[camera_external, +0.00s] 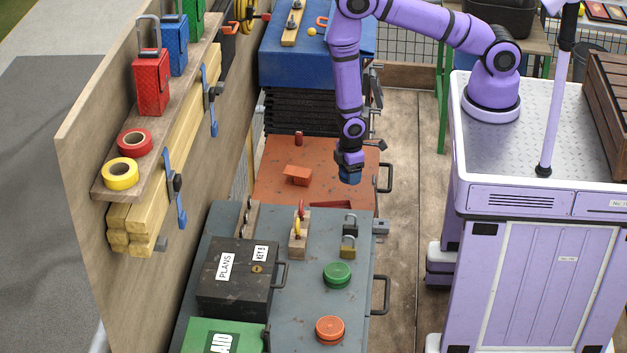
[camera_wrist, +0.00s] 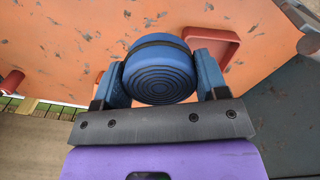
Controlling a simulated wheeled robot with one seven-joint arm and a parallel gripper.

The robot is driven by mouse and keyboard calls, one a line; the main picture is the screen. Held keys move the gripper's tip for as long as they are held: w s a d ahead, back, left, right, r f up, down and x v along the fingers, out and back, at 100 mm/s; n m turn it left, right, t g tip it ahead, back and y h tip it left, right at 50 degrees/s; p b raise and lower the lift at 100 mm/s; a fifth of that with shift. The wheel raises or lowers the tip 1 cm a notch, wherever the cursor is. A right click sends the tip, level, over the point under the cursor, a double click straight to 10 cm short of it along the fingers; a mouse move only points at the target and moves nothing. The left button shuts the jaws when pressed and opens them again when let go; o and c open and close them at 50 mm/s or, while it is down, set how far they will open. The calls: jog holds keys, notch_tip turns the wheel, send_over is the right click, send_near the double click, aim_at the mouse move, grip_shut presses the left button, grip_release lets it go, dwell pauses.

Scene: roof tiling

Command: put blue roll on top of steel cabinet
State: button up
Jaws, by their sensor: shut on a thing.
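My gripper (camera_external: 349,166) is shut on the blue roll (camera_external: 350,177), a short blue cylinder. In the wrist view the blue roll (camera_wrist: 160,72) sits between the two fingers of my gripper (camera_wrist: 160,78), with a dark band around it and ringed grooves on the face towards me. It is held over the right part of the worn orange cabinet top (camera_external: 275,180); the exact gap below is hard to tell. The grey-blue cabinet (camera_external: 300,320), which looks like the steel one, stands nearer the camera and also shows in the wrist view (camera_wrist: 275,110).
The grey-blue top holds a black plans box (camera_external: 235,283), a green round piece (camera_external: 337,274), an orange round piece (camera_external: 329,329), padlocks (camera_external: 349,235) and a wooden block (camera_external: 299,240). An open red tray (camera_wrist: 212,45) lies beside the held roll on the orange top.

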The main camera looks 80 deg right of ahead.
jog(key=w+a+r+n, duration=0.2)
jog(key=w+a+r, duration=0.4)
jog(key=a, duration=0.3)
jog(key=w+a+r+n, duration=0.1)
jog(key=w+a+r, duration=0.45)
jog(key=a, duration=0.45)
jog(key=w+a+r+n, duration=0.1)
jog(key=a+r, duration=0.6)
jog(key=a, duration=0.3)
jog(key=w+a+r+n, duration=0.1)
jog(key=a+r+n, duration=0.1)
jog(key=a+r, duration=0.65)
jog(key=s+a+f+n, duration=0.1)
jog(key=s+a+f, duration=0.1)
jog(key=s+a, duration=0.6)
jog(key=s+a+f+n, duration=0.15)
jog(key=s+a, duration=0.25)
jog(key=s, duration=0.9)
jog(key=s+a+f, duration=0.3)
jog(key=s+a, duration=0.4)
jog(key=s, duration=0.3)
send_over(346, 308)
notch_tip(346, 308, down, 4)
jog(key=shift+r, duration=0.1)
jog(key=shift+f, duration=1.8)
